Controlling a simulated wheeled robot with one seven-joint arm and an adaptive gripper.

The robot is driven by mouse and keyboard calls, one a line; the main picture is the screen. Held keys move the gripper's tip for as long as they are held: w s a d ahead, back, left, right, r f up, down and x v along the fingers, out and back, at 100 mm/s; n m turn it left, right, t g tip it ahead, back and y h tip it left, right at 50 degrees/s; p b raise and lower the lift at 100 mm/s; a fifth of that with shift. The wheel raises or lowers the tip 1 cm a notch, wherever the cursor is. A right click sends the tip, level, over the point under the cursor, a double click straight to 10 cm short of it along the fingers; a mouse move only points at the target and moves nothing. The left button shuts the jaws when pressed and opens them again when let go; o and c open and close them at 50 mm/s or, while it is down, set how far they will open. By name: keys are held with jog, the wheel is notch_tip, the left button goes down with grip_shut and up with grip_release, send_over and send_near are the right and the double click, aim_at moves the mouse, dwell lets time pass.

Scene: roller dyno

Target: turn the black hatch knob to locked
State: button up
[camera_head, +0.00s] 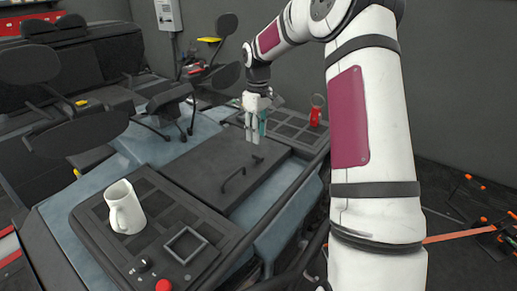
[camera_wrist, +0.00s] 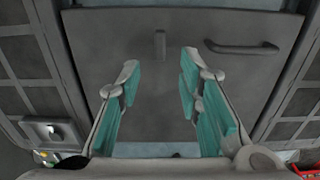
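My gripper (camera_head: 253,138) points down above the grey hatch lid (camera_head: 195,165). In the wrist view its teal-padded fingers (camera_wrist: 158,72) are apart with nothing between them. A short dark bar (camera_wrist: 160,44) stands out on the lid just beyond the fingertips; it also shows small below the gripper in the head view (camera_head: 258,158). It may be the hatch knob; its markings are too small to read. A dark curved handle (camera_wrist: 240,48) lies to its right on the lid, and shows in the head view (camera_head: 233,181).
A red object (camera_head: 316,109) stands on the back right panel. Dark rails run along the lid's right side.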

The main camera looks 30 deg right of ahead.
aim_at(258, 155)
notch_tip(258, 155, down, 8)
jog(key=shift+f+p, duration=0.1)
jog(key=shift+p, duration=0.4)
grip_shut()
